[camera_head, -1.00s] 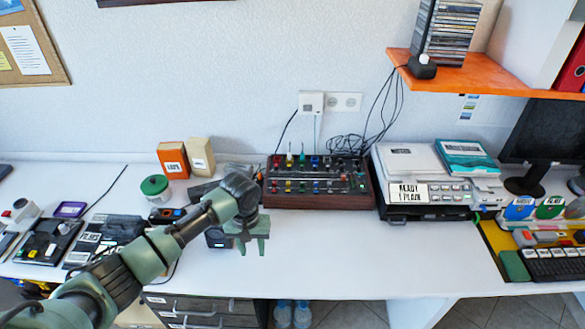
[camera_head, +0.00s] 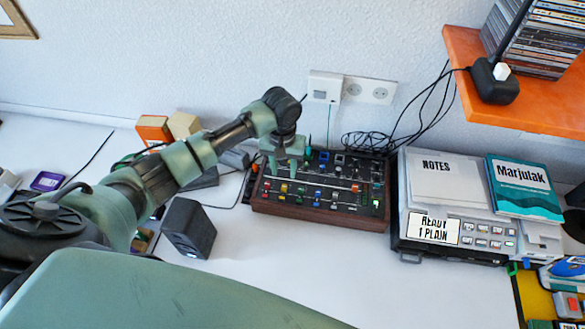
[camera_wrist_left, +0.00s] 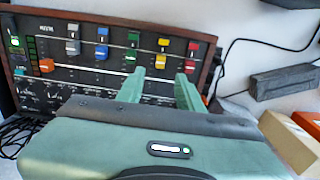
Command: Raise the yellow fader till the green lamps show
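The mixer panel (camera_head: 318,211) is a dark box with a wooden rim and a row of coloured faders. The yellow fader (camera_head: 284,188) sits low in its slot, between a red and a green one. In the left wrist view, the yellow fader (camera_wrist_left: 162,61) shows beyond the fingertips, roughly in line with the gap between them. My left gripper (camera_head: 282,167) is over the left part of the panel, open and empty, fingers pointing down. A small green light (camera_head: 376,204) shows at the panel's right end. My right gripper is out of view.
A black box (camera_head: 188,228) stands on the desk left of the mixer. A printer-like device (camera_head: 433,229) stands close on the right, under an orange shelf (camera_head: 520,115). Cables (camera_head: 372,142) lie behind the mixer. The desk in front is clear.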

